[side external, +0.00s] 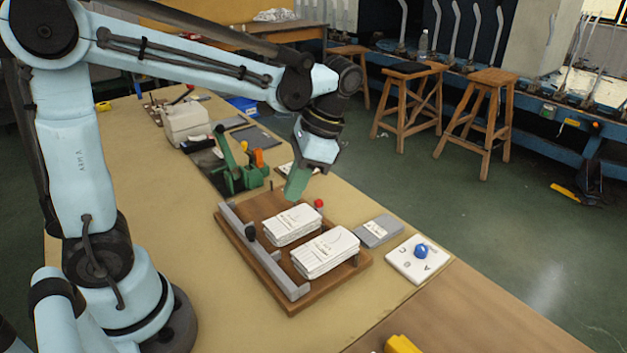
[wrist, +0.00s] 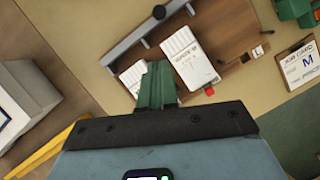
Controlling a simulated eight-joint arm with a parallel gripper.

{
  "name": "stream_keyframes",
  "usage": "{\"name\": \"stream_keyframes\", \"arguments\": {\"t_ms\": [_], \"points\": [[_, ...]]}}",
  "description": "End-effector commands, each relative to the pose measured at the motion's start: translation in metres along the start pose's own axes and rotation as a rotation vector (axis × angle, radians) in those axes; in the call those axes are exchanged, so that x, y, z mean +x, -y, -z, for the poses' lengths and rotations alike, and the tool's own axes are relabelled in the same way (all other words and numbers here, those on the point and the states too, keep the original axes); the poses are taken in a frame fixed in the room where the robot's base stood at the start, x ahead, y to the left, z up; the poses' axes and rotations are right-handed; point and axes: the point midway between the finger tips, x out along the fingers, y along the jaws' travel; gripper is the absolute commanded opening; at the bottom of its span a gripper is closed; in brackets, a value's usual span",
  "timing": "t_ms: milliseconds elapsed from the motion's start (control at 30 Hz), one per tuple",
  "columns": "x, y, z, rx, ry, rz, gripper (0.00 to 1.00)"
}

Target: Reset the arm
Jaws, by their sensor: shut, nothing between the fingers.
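My arm reaches over the table from the left in the side external view. My gripper (side external: 297,183) has green fingers and points down, above the far edge of the wooden board. The fingers are shut and empty. In the wrist view my gripper (wrist: 158,75) covers part of the board and of one white stack. Two stacks of white packets lie on the board (side external: 292,303): one nearer the middle (side external: 292,225) and one toward the front right (side external: 325,252). A grey rail with a dark knob (side external: 251,232) runs along the board's left side.
A green fixture (side external: 240,173) with a lever stands behind the board. A small red ball (side external: 318,203) lies near the board's far edge. A grey block (side external: 377,231) and a white plate with a blue knob (side external: 420,253) are at right. The front table is mostly clear.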

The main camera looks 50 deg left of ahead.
Motion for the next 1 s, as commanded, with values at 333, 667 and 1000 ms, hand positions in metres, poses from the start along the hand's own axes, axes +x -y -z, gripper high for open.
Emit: {"name": "stream_keyframes", "arguments": {"t_ms": [333,667,1000], "points": [[-0.027,0.0,-0.001,-0.003,-0.008,0.001,0.0],[-0.014,-0.004,-0.008,-0.146,-0.319,0.053,0.0],[0.002,-0.01,-0.008,-0.366,-0.775,0.068,0.0]]}}
